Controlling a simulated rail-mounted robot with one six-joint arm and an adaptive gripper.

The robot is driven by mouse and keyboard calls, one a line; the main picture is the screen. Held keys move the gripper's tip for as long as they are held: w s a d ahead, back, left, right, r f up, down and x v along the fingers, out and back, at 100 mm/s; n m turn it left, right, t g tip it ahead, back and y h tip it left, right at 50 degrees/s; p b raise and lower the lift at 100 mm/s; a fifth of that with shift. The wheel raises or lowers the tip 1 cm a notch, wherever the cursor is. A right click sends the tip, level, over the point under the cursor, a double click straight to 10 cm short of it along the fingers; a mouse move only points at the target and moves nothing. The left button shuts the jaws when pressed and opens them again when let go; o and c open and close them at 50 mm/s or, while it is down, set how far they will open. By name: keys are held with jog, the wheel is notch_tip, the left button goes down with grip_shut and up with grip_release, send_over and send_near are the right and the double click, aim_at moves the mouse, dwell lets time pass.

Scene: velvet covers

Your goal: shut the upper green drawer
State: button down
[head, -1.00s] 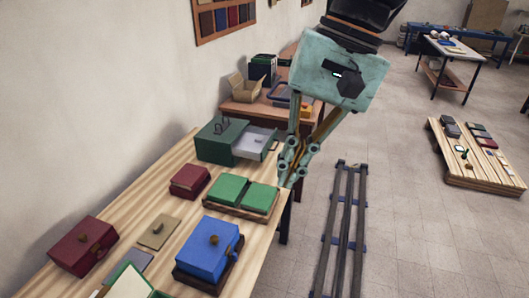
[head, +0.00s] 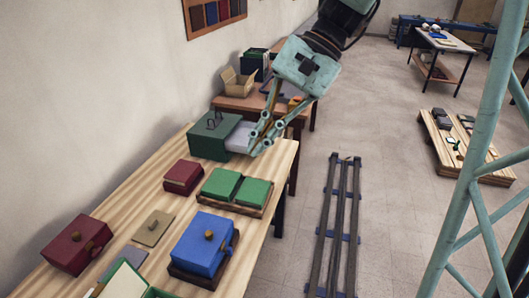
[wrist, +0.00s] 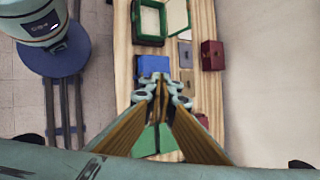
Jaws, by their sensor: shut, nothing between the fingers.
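The green cabinet (head: 208,140) stands at the far end of the long wooden table, with a dark handle on top. Its pale-lined drawer (head: 238,137) is pulled out to the right. Only one drawer shows; its front end is largely hidden by my gripper. My gripper (head: 254,150) is shut and empty, pointing down at the drawer's outer end. I cannot tell whether it touches the drawer. In the wrist view, the shut fingertips (wrist: 161,82) show over the table, and I cannot make out the drawer.
A twin green-lidded box (head: 234,187), a dark red box (head: 183,177) and a blue box (head: 205,246) sit nearer on the table. Another table (head: 232,104) with an open carton (head: 238,84) stands behind. Floor rails (head: 341,220) run along the right.

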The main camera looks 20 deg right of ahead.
jog(key=w+d+f+m+t+y, duration=0.1)
jog(key=w+d+f+m+y, duration=0.15)
jog(key=w+f, duration=0.4)
jog(key=w+d+f+m+t+y, duration=0.1)
jog(key=w+d+f+m+y, duration=0.2)
jog(key=w, duration=0.6)
jog(key=w+d+f+m+t+y, duration=0.1)
jog(key=w+d+f+m, duration=0.25)
jog(key=w, duration=0.45)
jog(key=w+d+f+m+t, duration=0.4)
jog(key=w+d+f, duration=0.1)
jog(key=d+f, duration=0.4)
jog(key=w+d+f+m+t+y, duration=0.1)
jog(key=w+d+f+m+t, duration=0.2)
jog(key=f, duration=1)
jog(key=w+d+t, duration=0.1)
jog(key=w+d, duration=0.2)
jog(key=d, duration=0.2)
jog(key=shift+d+f+m, duration=0.2)
jog(key=shift+d+m, duration=0.15)
jog(key=shift+m, duration=0.05)
jog(key=shift+w+a, duration=0.1)
jog(key=shift+w, duration=0.05)
jog(key=shift+b+x, duration=0.3)
jog(key=shift+x, duration=6.6)
jog(key=shift+w+r, duration=0.1)
jog(key=shift+w, duration=0.05)
